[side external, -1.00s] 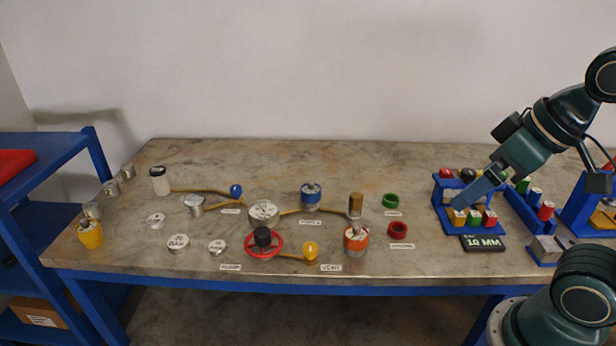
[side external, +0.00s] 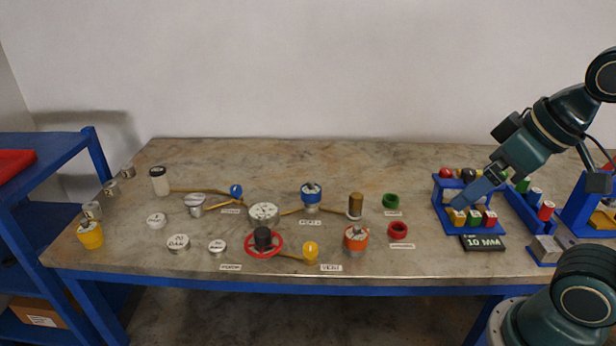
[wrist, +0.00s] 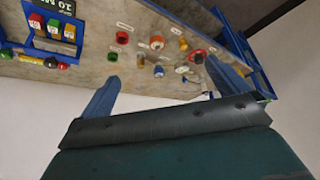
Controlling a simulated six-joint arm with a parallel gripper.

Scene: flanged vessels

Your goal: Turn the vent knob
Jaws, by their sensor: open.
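A small label that seems to read VENT (side external: 331,267) lies near the table's front edge. A yellow-topped knob (side external: 310,250) stands just left of it and an orange-topped round fitting (side external: 356,238) just right. I cannot tell which of the two the label marks. In the wrist view the orange fitting (wrist: 157,42) shows far beyond the fingers. My gripper (side external: 468,196) is at the right, by the blue rack, well away from both. In the wrist view its two blue fingers (wrist: 163,85) are spread with nothing between them.
A red handwheel (side external: 277,243), a blue-topped knob (side external: 311,195) and a brown cylinder (side external: 355,205) stand close by. Green (side external: 390,201) and red (side external: 398,230) rings lie between them and the blue rack (side external: 480,229) of coloured blocks.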

